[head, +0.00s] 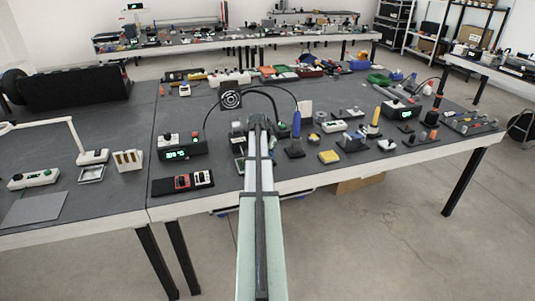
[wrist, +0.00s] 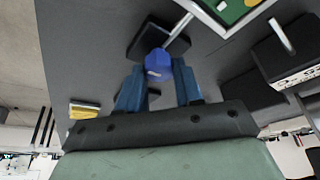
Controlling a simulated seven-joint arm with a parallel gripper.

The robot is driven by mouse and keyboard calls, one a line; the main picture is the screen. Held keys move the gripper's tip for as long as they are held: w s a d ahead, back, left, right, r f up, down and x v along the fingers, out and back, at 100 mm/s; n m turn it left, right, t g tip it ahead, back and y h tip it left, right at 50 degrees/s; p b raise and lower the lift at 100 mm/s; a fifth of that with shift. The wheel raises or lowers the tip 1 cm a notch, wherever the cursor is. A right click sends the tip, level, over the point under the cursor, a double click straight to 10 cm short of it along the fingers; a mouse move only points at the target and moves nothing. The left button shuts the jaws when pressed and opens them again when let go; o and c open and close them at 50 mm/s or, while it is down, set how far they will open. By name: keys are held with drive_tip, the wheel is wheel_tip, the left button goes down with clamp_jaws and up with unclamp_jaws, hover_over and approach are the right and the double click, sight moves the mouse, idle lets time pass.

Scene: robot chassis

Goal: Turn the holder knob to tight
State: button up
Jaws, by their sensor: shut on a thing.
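In the wrist view, a blue faceted knob (wrist: 158,63) sits at the end of a metal rod, over a dark block on the grey table. The rod leads to a pale frame (wrist: 211,24) around a green board (wrist: 232,10), cut off by the top edge. My gripper (wrist: 159,74) has its blue fingers on either side of the knob, shut on it. The knob's marking and its turned position cannot be read. In the head view my arm reaches over the table's front edge and hides most of the holder and the fingertips.
A dark block with a metal pin (wrist: 282,38) stands to the right in the wrist view. In the head view, a station with a lit display (head: 181,148) and a red-black device (head: 183,182) lie left of my arm. A blue bottle (head: 296,128) and yellow sponge (head: 329,157) are to its right.

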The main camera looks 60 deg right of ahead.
drive_tip(key=o, duration=1)
drive_tip(key=shift+o, duration=0.2)
drive_tip(key=shift+r, duration=0.1)
drive_tip(key=v, duration=1.3)
drive_tip(key=shift+a+r, duration=0.2)
drive_tip(key=shift+r, duration=0.05)
